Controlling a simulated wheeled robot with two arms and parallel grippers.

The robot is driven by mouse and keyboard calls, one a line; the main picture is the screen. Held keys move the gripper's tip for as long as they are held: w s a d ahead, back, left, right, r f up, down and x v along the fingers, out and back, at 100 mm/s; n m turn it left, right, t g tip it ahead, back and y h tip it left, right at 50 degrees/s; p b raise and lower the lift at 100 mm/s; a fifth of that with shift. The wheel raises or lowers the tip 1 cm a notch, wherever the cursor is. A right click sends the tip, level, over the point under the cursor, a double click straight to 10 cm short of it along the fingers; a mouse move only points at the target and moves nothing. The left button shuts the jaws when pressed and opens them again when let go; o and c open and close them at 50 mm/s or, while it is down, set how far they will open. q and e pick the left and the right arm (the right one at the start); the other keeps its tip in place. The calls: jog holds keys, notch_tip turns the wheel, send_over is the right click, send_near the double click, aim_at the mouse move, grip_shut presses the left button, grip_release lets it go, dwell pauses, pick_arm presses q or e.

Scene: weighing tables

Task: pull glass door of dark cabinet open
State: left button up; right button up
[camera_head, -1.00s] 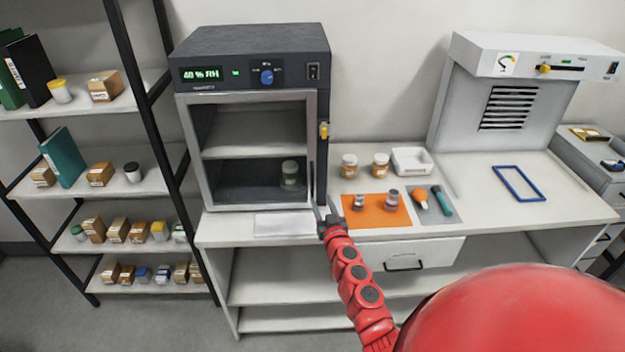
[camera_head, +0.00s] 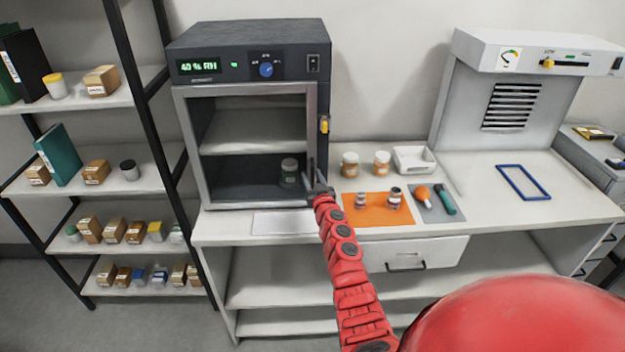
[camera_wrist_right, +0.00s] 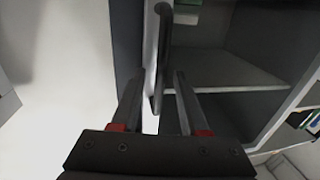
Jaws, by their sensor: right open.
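The dark cabinet (camera_head: 250,38) stands on the left of the white bench. Its glass door (camera_head: 192,150), framed in silver, looks closed; the frame also shows in the right wrist view (camera_wrist_right: 292,100). The dark bar handle (camera_wrist_right: 160,55) runs along the door's opening edge. My right gripper (camera_head: 312,175) is at the door's lower right, in front of the handle. In the right wrist view its two fingers (camera_wrist_right: 159,77) are open, one on each side of the bar; contact cannot be told. My left gripper is not in view.
A lidded jar (camera_head: 289,172) stands inside the cabinet. An orange mat (camera_head: 372,215) with small jars lies to the right of my right gripper. A white sheet (camera_head: 283,222) lies in front of the cabinet. A shelf rack (camera_head: 150,95) stands at left.

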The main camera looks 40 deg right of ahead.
grip_shut()
dwell(1.4)
